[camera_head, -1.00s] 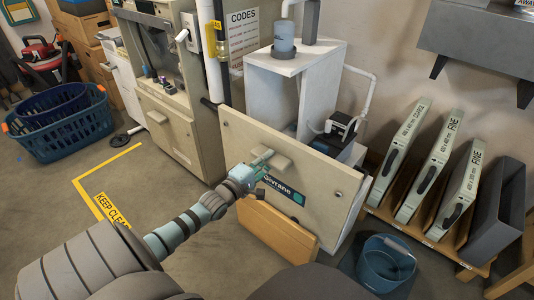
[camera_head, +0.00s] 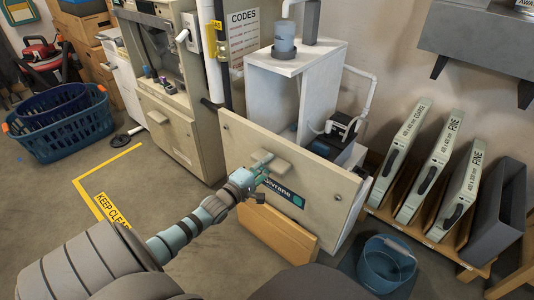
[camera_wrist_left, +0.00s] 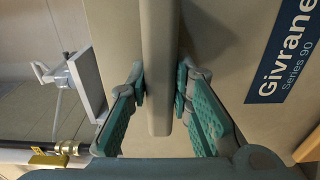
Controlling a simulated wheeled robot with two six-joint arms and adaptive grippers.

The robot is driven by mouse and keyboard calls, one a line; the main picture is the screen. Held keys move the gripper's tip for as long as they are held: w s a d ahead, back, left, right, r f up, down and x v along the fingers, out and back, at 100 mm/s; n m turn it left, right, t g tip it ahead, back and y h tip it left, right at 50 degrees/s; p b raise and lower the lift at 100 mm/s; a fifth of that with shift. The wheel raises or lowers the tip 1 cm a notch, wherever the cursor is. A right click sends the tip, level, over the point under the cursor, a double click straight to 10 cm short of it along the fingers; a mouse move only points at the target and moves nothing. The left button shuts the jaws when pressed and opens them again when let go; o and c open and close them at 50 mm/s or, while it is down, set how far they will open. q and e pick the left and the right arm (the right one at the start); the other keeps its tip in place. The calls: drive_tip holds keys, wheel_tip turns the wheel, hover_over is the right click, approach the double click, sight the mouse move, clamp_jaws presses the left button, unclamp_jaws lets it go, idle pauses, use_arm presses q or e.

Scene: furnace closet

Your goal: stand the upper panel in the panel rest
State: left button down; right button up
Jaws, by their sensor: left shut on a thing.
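The upper panel (camera_head: 328,212) is a large beige board with a dark "Givrane" label and a raised handle bar (camera_head: 272,156). It stands steeply in front of the white and beige furnace cabinet (camera_head: 290,85). My left gripper (camera_head: 262,170) is shut on the handle. In the left wrist view, my left gripper's green-padded fingers (camera_wrist_left: 160,88) lie on both sides of the handle (camera_wrist_left: 158,60). An orange-brown wooden piece (camera_head: 278,232), possibly the panel rest, stands on the floor under the panel; the panel hides its upper part. I cannot tell whether they touch. My right gripper is out of view.
A blue bucket (camera_head: 386,264) stands right of the panel's lower edge. A wooden rack with several filters (camera_head: 435,170) stands at the right. Blue baskets (camera_head: 60,125) stand far left. Floor near the yellow "KEEP CLEAR" marking (camera_head: 112,210) is open.

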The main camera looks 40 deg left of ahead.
use_arm(q)
drive_tip(key=shift+f, duration=1.05)
drive_tip(key=c, duration=1.4)
unclamp_jaws()
drive_tip(key=shift+o, duration=0.4)
drive_tip(key=shift+f, duration=0.15)
drive_tip(key=o, duration=1.3)
